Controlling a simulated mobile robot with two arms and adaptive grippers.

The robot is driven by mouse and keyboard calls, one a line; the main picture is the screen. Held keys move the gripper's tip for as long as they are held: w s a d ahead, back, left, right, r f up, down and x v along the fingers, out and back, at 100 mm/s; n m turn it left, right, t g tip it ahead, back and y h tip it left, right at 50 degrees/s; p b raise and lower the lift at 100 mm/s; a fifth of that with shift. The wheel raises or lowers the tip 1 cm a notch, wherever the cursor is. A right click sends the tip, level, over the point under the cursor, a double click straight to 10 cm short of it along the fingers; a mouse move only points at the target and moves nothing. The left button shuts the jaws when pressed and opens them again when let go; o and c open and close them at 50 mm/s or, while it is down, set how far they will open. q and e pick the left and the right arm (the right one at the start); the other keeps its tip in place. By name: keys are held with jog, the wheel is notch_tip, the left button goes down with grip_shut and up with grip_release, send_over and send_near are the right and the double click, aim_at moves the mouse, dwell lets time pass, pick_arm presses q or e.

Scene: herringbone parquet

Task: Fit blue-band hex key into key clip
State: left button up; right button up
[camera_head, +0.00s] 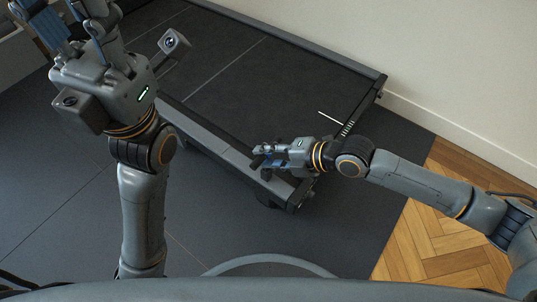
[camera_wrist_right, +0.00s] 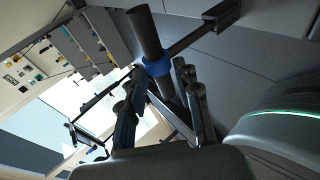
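The blue-band hex key shows in the right wrist view as a dark rod with a blue band (camera_wrist_right: 157,67). My right gripper (camera_wrist_right: 160,78) has its fingers on both sides of the rod at the band and appears closed on it. In the head view my right gripper (camera_head: 268,158) is over the near right edge of a black deck, with small dark parts at its fingertips. My left gripper (camera_head: 74,28) is raised at the top left, fingers spread and empty. I cannot make out the key clip clearly in either view.
The low black deck (camera_head: 265,75) with grey rails (camera_head: 215,140) fills the middle. A pale wall (camera_head: 460,70) stands behind it. Dark matting (camera_head: 240,230) and parquet (camera_head: 430,250) cover the floor. A board with small coloured items (camera_wrist_right: 50,58) shows in the wrist view.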

jog(key=shift+o, duration=0.7)
jog(key=shift+d+r, duration=0.1)
jog(key=shift+d, duration=0.1)
jog(key=v, duration=1.1)
jog(key=shift+s+d+r, duration=0.15)
jog(key=shift+d, duration=0.1)
